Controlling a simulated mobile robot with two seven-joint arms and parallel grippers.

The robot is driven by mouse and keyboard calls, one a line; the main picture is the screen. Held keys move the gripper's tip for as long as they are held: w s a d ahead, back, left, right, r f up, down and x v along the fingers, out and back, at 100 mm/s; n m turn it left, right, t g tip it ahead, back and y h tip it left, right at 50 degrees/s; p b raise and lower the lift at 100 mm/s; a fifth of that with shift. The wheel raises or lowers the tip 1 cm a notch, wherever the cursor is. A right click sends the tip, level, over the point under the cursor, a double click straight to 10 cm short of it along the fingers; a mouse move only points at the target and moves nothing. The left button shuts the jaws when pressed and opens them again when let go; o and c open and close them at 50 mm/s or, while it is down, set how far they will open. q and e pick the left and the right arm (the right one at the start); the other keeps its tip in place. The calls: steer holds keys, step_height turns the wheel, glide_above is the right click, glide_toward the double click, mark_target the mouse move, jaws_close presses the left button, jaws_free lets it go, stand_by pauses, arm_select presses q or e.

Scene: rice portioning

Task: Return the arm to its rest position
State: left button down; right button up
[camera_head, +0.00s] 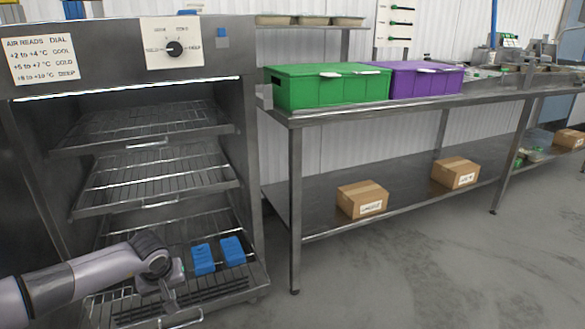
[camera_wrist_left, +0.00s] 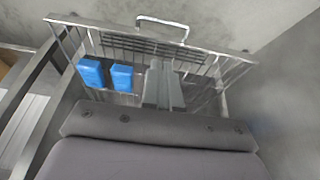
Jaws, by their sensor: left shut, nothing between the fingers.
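My left arm reaches in from the lower left of the head view, and its gripper (camera_head: 172,291) is over the lowest wire rack (camera_head: 205,300) of the open cabinet. In the left wrist view the two fingers of my left gripper (camera_wrist_left: 162,66) lie together, shut, with nothing between them. Two blue blocks (camera_head: 203,259) (camera_head: 233,250) stand side by side on that rack, to the right of the gripper and apart from it. They also show left of the fingers in the left wrist view (camera_wrist_left: 91,73) (camera_wrist_left: 121,78). My right gripper is not in view.
The steel cabinet (camera_head: 105,88) has empty upper racks (camera_head: 155,180) above my arm. A steel table (camera_head: 420,103) to the right bears a green crate (camera_head: 330,90) and a purple crate (camera_head: 425,82). Cardboard boxes (camera_head: 362,199) lie on its lower shelf. The floor in front is clear.

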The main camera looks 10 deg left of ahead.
arm_select(q)
steer(key=s+d+f+n+h, duration=0.2)
steer(key=s+d+n+h, duration=0.15)
steer(key=d, duration=0.65)
steer(key=s+d+f+n+h, duration=0.2)
steer(key=s+d+f+h, duration=0.15)
steer(key=d, duration=0.65)
steer(key=s+d+r+n+t+h, duration=0.1)
steer(key=s+d+r+n+h, duration=0.3)
steer(key=d+n, duration=0.3)
steer(key=s+d+r+n+t+h, duration=0.1)
steer(key=d+r+n+t+h, duration=0.1)
steer(key=d+r+n+h, duration=0.35)
steer(key=s+a+f+n+t+y, duration=0.1)
steer(key=a+n+t+y, duration=0.25)
steer(key=n, duration=1.05)
steer(key=s+a+f+n+t+y, duration=0.1)
steer(key=a+n+t+y, duration=0.3)
steer(key=n, duration=1.1)
steer(key=s+a+f+n+g+y, duration=0.2)
steer(key=s+a+f+n, duration=0.3)
steer(key=n, duration=0.3)
steer(key=s+a+f+n+g+y, duration=0.2)
steer(key=s+f+n+y, duration=0.15)
steer(key=s+n, duration=0.4)
step_height(320, 180, up, 15)
steer(key=w+a+p, duration=0.1)
steer(key=p, duration=1.7)
steer(key=shift+t, duration=0.35)
